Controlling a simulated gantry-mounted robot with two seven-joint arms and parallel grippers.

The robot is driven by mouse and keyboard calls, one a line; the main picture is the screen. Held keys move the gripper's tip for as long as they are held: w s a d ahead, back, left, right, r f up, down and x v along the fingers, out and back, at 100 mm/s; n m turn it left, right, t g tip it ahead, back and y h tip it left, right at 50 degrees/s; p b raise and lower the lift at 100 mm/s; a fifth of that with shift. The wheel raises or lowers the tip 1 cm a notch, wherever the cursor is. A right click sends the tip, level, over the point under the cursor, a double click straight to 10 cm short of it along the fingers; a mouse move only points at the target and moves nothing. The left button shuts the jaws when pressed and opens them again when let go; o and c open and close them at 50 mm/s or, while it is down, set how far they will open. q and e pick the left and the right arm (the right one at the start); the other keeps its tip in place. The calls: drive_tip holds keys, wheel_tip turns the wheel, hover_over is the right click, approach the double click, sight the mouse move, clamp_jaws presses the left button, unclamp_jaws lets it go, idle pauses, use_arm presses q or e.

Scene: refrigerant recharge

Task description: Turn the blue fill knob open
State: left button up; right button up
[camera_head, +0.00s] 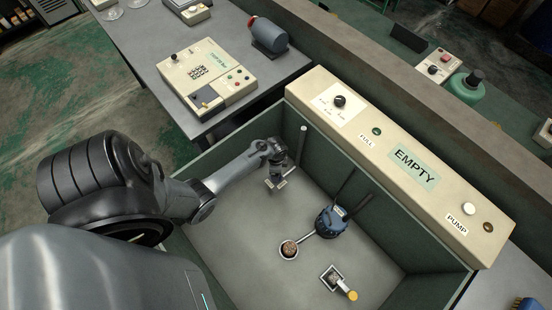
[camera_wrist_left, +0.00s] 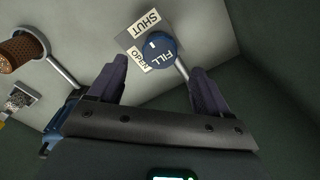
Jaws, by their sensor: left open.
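In the left wrist view the round blue FILL knob (camera_wrist_left: 165,55) lies ahead of my left gripper, framed between its two fingers. A small white mark on the knob is on the side toward the SHUT label (camera_wrist_left: 146,22). A second pale label (camera_wrist_left: 134,60) sits beside the knob; its lettering is hard to read. My left gripper (camera_wrist_left: 161,88) is open and empty, with its dark fingers short of the knob and not seen touching it. In the head view my left gripper (camera_head: 277,183) hangs over the bin floor and I cannot make out the knob there.
A blue device (camera_head: 331,221) with a rod to a brown-filled cup (camera_head: 289,249) stands in the green-walled bin. A small square part with a yellow cylinder (camera_head: 352,295) lies nearer. The cream panel (camera_head: 460,187) reads EMPTY. A thin post (camera_head: 301,145) stands beside my gripper.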

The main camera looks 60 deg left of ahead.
use_arm(q)
wheel_tip(320, 180, down, 6)
drive_tip(key=shift+r+b, duration=0.15)
drive_tip(key=shift+b, duration=0.95)
drive_tip(key=shift+c, duration=0.3)
drive_tip(key=c, duration=1)
